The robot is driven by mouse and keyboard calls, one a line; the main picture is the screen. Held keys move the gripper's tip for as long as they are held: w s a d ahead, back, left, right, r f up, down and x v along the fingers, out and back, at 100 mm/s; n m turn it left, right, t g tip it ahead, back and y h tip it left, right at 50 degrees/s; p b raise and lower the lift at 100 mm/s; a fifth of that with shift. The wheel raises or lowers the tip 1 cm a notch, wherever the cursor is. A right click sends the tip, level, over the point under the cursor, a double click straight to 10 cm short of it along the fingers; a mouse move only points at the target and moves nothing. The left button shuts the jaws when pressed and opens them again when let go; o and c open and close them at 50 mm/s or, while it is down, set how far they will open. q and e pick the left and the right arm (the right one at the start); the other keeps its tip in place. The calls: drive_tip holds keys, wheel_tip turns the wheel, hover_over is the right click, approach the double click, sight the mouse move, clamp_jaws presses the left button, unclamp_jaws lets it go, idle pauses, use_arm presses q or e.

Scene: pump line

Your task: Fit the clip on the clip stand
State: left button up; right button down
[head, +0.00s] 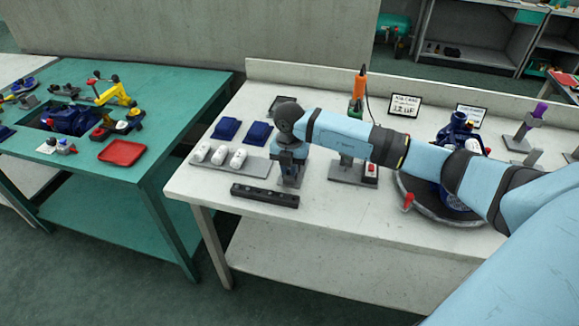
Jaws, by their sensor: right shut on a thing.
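My right gripper (290,165) points down over the front left part of the white table. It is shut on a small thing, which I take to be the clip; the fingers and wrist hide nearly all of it. A small grey stand (289,182), which looks like the clip stand, is right below the fingers. I cannot tell whether the clip touches it. My left gripper is not in view.
A black bar (264,195) lies in front of the gripper. A grey tray (257,166) with white cylinders and blue blocks (259,134) are to the left. A grey stand (352,175) and a round turntable (430,207) with a blue pump (458,137) are to the right.

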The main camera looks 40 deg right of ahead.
drive_tip(key=shift+f, duration=0.1)
drive_tip(key=c, duration=1)
unclamp_jaws()
drive_tip(key=shift+c, duration=0.2)
drive_tip(key=shift+r+p, duration=1.35)
drive_tip(key=shift+r, duration=0.5)
drive_tip(key=shift+r+p, duration=0.85)
drive_tip(key=shift+r, duration=0.4)
drive_tip(key=shift+f, duration=0.1)
